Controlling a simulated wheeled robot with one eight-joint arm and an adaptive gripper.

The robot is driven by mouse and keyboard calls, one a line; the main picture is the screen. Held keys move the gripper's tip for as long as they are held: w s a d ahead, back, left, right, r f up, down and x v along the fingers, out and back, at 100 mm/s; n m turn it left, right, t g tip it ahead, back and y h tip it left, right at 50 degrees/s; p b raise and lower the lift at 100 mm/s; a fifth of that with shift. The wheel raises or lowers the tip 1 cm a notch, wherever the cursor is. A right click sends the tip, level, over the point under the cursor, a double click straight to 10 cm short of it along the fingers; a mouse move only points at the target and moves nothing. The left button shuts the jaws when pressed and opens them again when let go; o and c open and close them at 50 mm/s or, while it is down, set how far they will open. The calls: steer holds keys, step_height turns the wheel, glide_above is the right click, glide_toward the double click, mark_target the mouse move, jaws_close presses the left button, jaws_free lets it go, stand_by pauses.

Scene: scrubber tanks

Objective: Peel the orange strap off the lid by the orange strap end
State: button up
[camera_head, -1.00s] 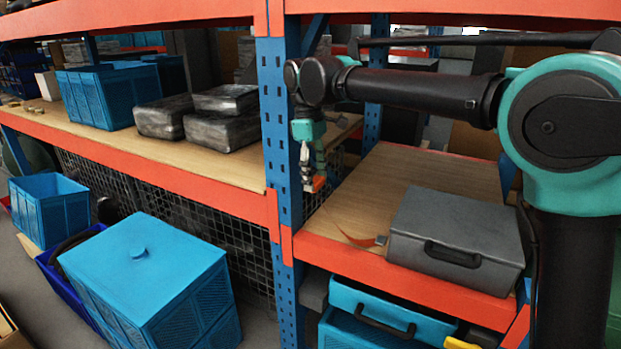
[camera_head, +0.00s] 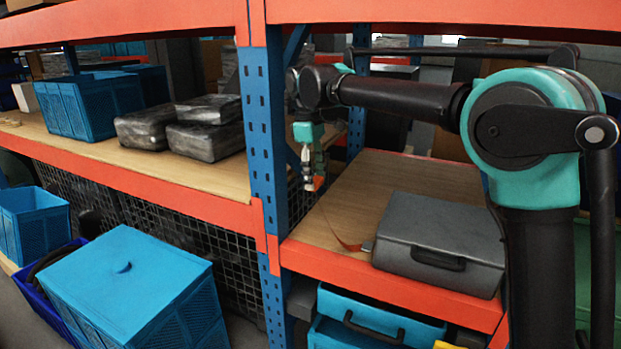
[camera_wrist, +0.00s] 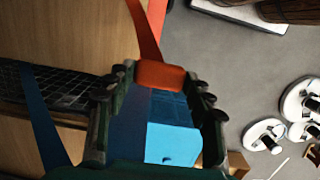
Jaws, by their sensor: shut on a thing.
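My gripper (camera_head: 314,183) hangs beside the blue upright, above the left part of the wooden shelf. It is shut on the orange strap end (camera_wrist: 160,74), which sits between the fingertips in the wrist view. The orange strap (camera_head: 345,243) runs as a thin band from the gripper down to the shelf, beside the grey case; it also shows in the wrist view (camera_wrist: 145,32). The grey case (camera_head: 440,225) lies closed on the shelf with its lid on top and a dark handle in front. No strap is visible across its lid. A small grey piece sits at the strap's lower end.
The blue upright (camera_head: 266,130) stands just left of my gripper. An orange shelf beam (camera_head: 335,262) edges the shelf. Blue drawers or cases (camera_head: 370,315) sit below. Blue crates (camera_head: 130,285) stand on the floor at left. Bare wood lies behind the grey case.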

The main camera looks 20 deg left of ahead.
steer(key=w+d, duration=0.2)
steer(key=w, duration=0.9)
steer(key=shift+w+d, duration=0.25)
steer(key=shift+w, duration=0.1)
stand_by(0.5)
steer(key=shift+f, duration=0.1)
stand_by(0.4)
steer(key=shift+f, duration=12.1)
steer(key=o, duration=1.1)
steer(key=shift+o, duration=0.7)
